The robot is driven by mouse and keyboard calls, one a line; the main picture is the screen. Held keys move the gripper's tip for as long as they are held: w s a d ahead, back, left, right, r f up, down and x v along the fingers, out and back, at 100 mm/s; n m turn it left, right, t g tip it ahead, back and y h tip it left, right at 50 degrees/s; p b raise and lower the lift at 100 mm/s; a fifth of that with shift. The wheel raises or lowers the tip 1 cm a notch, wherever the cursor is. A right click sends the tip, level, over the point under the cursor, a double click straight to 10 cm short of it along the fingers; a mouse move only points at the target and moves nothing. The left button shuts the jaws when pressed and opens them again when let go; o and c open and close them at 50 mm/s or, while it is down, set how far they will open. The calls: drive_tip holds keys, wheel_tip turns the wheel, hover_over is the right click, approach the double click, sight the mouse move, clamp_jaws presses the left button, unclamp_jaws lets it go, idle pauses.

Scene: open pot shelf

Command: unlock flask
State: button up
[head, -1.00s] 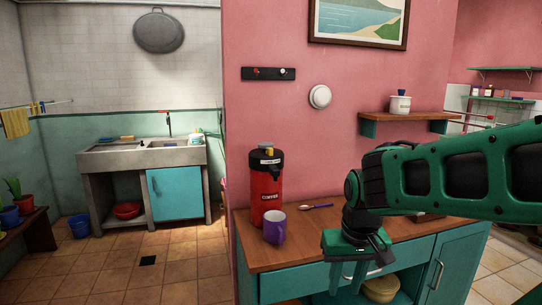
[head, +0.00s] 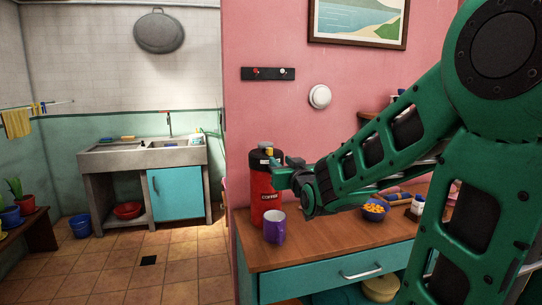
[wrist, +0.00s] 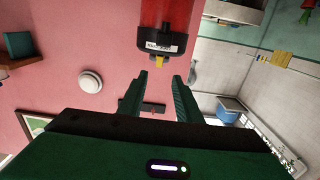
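The flask (head: 265,188) is red with a black lid and a yellow piece (head: 268,152) on top, standing upright at the left end of the wooden counter. In the wrist view the picture is upside down; the flask (wrist: 166,18) is at the top with its black lid and the yellow piece (wrist: 160,60) pointing down. My gripper (head: 280,170) is beside the flask's upper right in the head view. In the wrist view my gripper (wrist: 159,78) is open, its two fingers apart with nothing held, and the yellow piece lies just beyond the gap between the tips.
A purple mug (head: 275,227) stands on the counter (head: 325,235) in front of the flask. A bowl of orange bits (head: 375,210) sits further right, under my arm. The sink (head: 170,144) is across the room at left.

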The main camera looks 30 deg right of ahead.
sight(271, 151)
drive_tip(key=x, duration=1.1)
drive_tip(key=shift+s, duration=0.1)
clamp_jaws()
